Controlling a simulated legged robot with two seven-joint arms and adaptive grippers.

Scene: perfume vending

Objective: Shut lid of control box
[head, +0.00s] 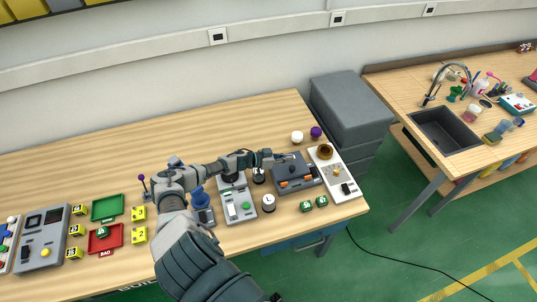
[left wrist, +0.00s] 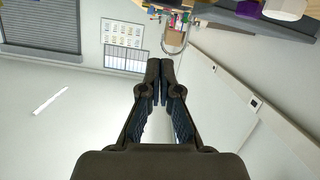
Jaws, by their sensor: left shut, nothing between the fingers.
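The control box (head: 297,180) is a dark grey case with orange parts on its front, on the right part of the wooden table in the head view. Whether its lid is up or down is too small to tell. My left gripper (head: 286,157) reaches in from the left to the box's back left edge. It is shut and empty; whether it touches the box I cannot tell. In the left wrist view the left gripper (left wrist: 160,68) has its fingertips together, and the box is not seen there. My right gripper is not in view.
A pale panel with a brown ring (head: 325,152) stands right of the box. White (head: 297,137) and purple (head: 316,132) knobs stand behind it. A grey panel (head: 238,205) is to the left. The table's back left is clear.

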